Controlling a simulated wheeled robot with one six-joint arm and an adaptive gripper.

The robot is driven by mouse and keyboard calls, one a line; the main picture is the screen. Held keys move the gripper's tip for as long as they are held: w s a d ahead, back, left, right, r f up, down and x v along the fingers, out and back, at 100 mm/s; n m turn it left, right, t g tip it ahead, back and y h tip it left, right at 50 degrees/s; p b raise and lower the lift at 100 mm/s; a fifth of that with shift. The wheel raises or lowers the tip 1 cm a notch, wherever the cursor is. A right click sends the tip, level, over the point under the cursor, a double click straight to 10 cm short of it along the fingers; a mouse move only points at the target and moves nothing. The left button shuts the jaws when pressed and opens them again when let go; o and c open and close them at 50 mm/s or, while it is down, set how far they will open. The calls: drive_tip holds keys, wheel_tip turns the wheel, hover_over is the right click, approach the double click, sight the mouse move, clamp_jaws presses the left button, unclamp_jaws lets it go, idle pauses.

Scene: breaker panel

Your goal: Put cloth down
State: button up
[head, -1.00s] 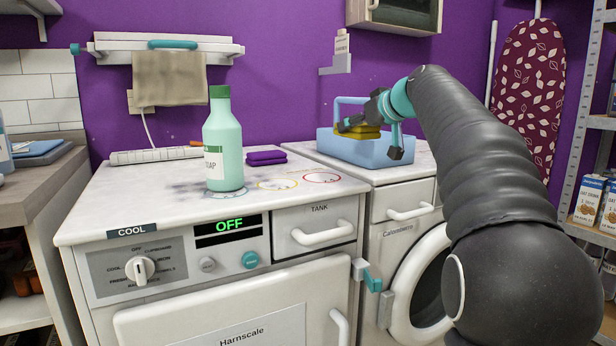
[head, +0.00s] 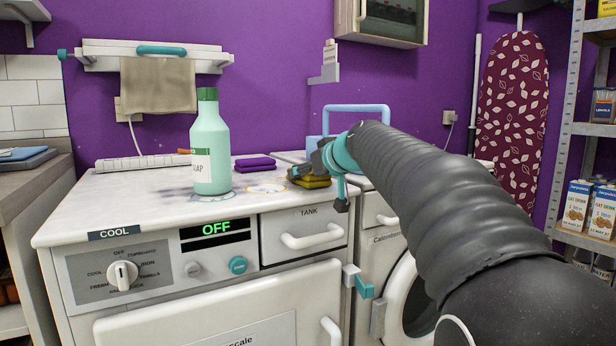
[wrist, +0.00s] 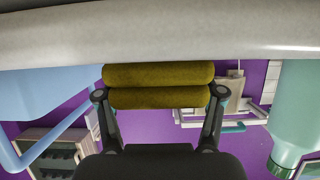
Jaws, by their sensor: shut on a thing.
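A folded yellow cloth (head: 312,182) is between the fingers of my gripper (head: 325,180). In the wrist view the yellow cloth (wrist: 158,86) shows as two thick folds, with a finger of my gripper (wrist: 158,100) on each side. My gripper is shut on it over the right end of the white machine top (head: 120,196), beside the ring marks. I cannot tell whether the cloth touches the top. A folded purple cloth (head: 255,163) lies on the same top, left of and behind my gripper.
A green soap bottle (head: 210,150) stands left of my gripper. The blue basket (head: 357,108) is behind it, partly hidden by my arm. A white keyboard-like strip (head: 140,162) lies at the back. The front left of the top is clear.

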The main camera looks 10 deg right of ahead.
drive_tip(key=shift+f, duration=0.15)
drive_tip(key=o, duration=1)
drive_tip(key=shift+o, duration=0.2)
drive_tip(key=shift+r, duration=0.2)
drive_tip(key=v, duration=1.2)
drive_tip(key=shift+s+f, duration=0.1)
